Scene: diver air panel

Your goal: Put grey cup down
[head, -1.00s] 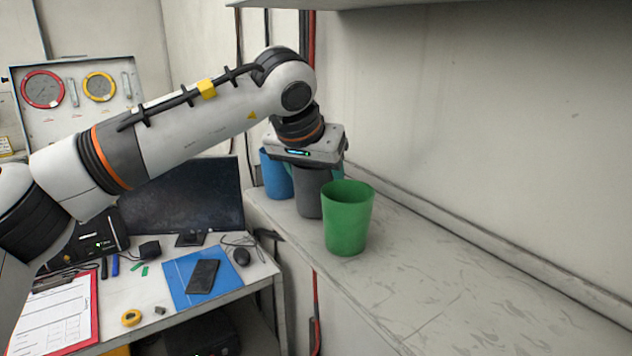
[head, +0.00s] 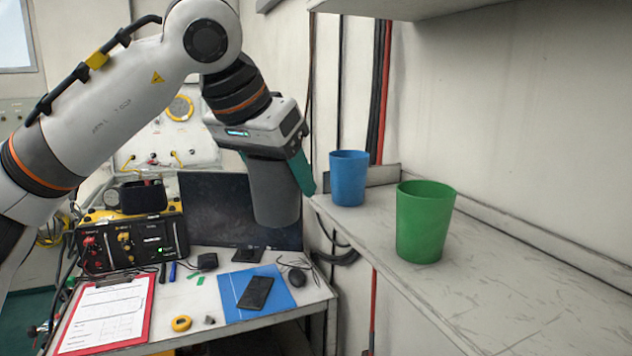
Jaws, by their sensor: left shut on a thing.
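The grey cup (head: 275,196) is held in my left gripper (head: 280,165), which is shut on it. The cup hangs slightly tilted in the air, in front of the dark monitor and left of the shelf's end. A teal finger shows on the cup's right side; the other finger is mostly hidden. My right gripper is not in the view.
A blue cup (head: 348,180) and a green cup (head: 424,222) stand on the grey shelf (head: 500,275). The desk below holds a monitor (head: 215,205), a blue mat (head: 283,298) with a phone (head: 256,292), a mouse (head: 297,277), and a red clipboard (head: 148,312). A black-and-yellow case (head: 130,245) stands left.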

